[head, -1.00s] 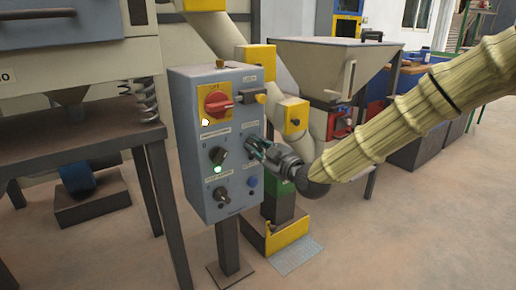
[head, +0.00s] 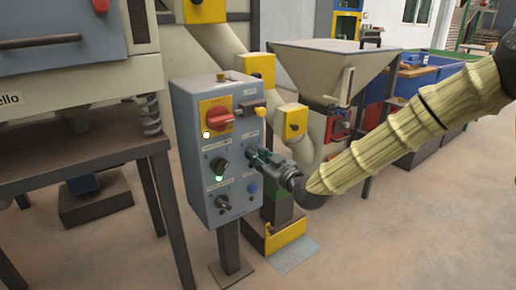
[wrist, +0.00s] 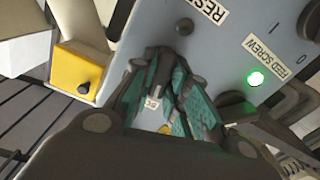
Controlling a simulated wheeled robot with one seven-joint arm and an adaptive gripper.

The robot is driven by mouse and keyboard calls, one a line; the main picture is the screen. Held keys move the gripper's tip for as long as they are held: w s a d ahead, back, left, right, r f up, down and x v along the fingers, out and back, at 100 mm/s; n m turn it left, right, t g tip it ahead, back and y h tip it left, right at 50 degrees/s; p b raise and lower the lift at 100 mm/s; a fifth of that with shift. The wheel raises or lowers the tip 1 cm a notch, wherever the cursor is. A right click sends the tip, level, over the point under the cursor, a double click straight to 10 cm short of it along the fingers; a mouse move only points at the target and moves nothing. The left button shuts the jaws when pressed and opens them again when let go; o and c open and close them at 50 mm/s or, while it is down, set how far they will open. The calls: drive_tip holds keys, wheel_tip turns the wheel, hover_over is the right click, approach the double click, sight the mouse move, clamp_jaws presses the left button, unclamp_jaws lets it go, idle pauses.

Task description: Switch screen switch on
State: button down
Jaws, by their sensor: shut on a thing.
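The grey control box (head: 200,215) stands on a post. My gripper (head: 253,152) is at the right column of its front panel, fingers against the panel. A dark, unlit round lamp (wrist: 184,27) sits beside the fingers. The feed screw label (wrist: 275,60) and a lit green lamp (wrist: 256,78) are to the right in the wrist view.
Close to my fingers are a black knob (head: 219,165), a lower knob (head: 223,202) and a blue button (head: 252,187). A red rotary switch (head: 219,119) sits above. A hopper (head: 325,65) and yellow-collared pipes stand behind. Open floor (head: 390,240) lies to the right.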

drive_tip(key=m+p, duration=0.3)
drive_tip(key=m, duration=0.2)
drive_tip(key=m+p, duration=0.4)
drive_tip(key=m, duration=0.1)
drive_tip(key=shift+w+d+m, duration=0.2)
drive_tip(key=shift+m, duration=0.1)
idle(0.4)
drive_tip(key=c, duration=1.4)
unclamp_jaws()
drive_tip(key=shift+s, duration=0.1)
drive_tip(key=v, duration=1.2)
